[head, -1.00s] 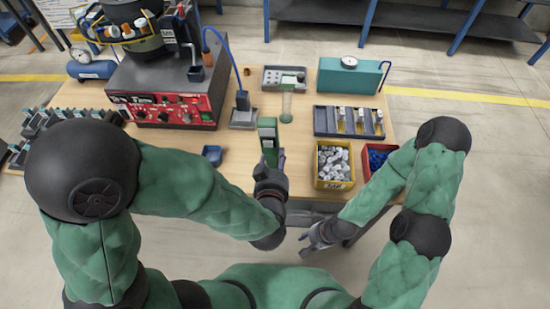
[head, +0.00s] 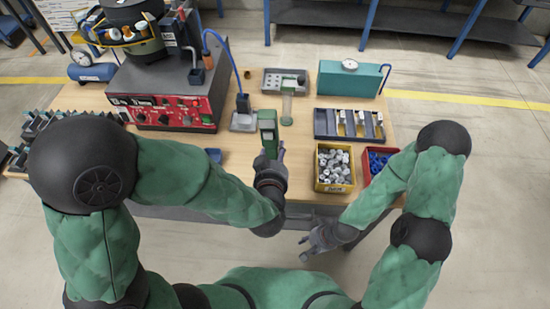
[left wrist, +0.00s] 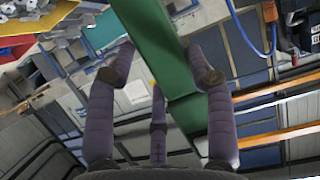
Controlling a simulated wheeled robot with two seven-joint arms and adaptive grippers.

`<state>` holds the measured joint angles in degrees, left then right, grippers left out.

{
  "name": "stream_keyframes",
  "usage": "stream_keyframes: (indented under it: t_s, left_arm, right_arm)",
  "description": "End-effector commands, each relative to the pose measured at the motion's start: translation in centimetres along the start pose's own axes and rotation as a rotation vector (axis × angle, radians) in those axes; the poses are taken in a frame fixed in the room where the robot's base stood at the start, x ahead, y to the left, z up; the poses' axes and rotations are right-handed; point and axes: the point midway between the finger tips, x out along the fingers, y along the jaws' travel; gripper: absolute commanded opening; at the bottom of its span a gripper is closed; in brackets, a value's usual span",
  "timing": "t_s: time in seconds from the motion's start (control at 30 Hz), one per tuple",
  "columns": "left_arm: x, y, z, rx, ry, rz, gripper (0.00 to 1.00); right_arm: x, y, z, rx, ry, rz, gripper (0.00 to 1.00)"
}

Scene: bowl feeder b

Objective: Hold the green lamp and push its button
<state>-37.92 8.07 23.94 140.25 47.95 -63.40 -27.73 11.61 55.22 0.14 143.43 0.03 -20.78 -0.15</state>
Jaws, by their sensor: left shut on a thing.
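The green lamp (head: 267,125) is a green, box-like body held up above the front part of the table in the head view. My left gripper (head: 273,158) is shut on its lower part. In the left wrist view the lamp (left wrist: 152,35) runs between the fingers of my left gripper (left wrist: 165,80), with a small yellow spot beside one finger. I cannot make out the button clearly. My right gripper (head: 318,240) is apart from the lamp, in front of the table's edge and lower; its fingers look spread and hold nothing.
A yellow bin (head: 335,185) of grey parts and a red bin (head: 367,176) of blue parts stand at the table's front right. Behind them is a dark tray (head: 325,124). A red-fronted machine (head: 160,112) fills the left. A small blue box (head: 214,155) sits near the front.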

Motion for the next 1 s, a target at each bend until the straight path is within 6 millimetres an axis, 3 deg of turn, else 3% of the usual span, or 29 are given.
stream_keyframes:
  t_s: [1.0]
  left_arm:
    - [4.0, -0.6, -1.7, -0.001, 0.002, -0.001, 0.04]
  right_arm:
    - [0.2, 0.1, 0.0, 0.000, 0.000, 0.000, 0.39]
